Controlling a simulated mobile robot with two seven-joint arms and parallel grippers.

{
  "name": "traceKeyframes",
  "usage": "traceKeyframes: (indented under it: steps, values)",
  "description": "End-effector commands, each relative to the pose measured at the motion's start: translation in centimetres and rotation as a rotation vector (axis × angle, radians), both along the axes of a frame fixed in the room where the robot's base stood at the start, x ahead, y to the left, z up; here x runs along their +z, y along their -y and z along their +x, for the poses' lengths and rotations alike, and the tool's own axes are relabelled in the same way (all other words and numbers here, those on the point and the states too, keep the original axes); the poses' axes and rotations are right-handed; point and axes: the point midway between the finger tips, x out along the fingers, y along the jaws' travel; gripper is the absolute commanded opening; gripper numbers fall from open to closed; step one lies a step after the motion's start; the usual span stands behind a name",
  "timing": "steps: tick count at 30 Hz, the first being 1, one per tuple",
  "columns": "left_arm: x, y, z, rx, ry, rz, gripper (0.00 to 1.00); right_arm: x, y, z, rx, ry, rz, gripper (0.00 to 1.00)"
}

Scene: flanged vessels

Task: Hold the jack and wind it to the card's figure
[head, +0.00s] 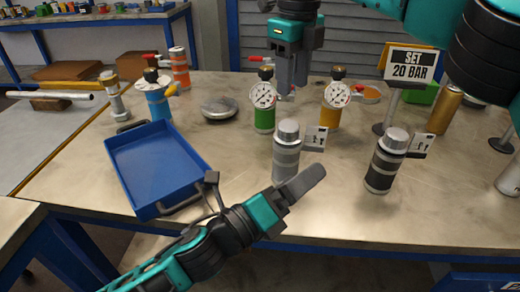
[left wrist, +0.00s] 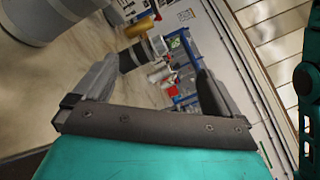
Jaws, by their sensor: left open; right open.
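The card (head: 410,64) reads "SET 20 BAR" and stands at the back right. A green vessel (head: 264,118) and an orange vessel (head: 330,118) each carry a round dial and a red-tipped lever. A grey cylinder (head: 286,160) and a dark banded cylinder (head: 384,172) stand upright in front, each beside a small arrow-marked plate. I cannot tell which piece is the jack. My left gripper (head: 298,186) is open and empty, low in front of the grey cylinder, which looms at the left wrist view's top left (left wrist: 45,18). My right gripper (head: 291,86) is open, pointing down between the dialled vessels.
A blue tray (head: 150,205) lies at the front left. A blue vessel (head: 157,104), a red-orange vessel (head: 180,68) and a round metal lid (head: 220,108) stand behind it. A gold cylinder (head: 444,110) stands at right. The table's front edge is close to my left arm.

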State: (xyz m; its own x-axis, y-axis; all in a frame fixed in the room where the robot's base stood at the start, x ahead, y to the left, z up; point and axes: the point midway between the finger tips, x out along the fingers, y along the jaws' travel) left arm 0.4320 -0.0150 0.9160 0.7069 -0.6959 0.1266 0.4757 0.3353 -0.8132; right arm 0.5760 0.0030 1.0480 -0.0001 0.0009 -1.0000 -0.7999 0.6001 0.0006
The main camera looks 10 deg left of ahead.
Motion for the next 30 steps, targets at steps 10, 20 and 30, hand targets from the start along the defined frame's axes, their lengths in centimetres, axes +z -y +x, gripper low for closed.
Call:
traceKeyframes:
  steps: [10, 20, 30]
  values:
    - [-0.7, -5.6, 7.0, 0.075, 0.480, 0.644, 0.98, 0.0, 0.0, 0.0, 0.000, 0.000, 0.000, 0.43]
    - [-1.7, -7.2, 8.6, 0.096, 0.575, 0.782, 0.98, 0.0, 0.0, 0.0, 0.000, 0.000, 0.000, 0.43]
    - [-7.4, -7.2, 8.5, 0.097, 0.569, 0.776, 0.98, 0.0, 0.0, 0.0, 0.000, 0.000, 0.000, 0.43]
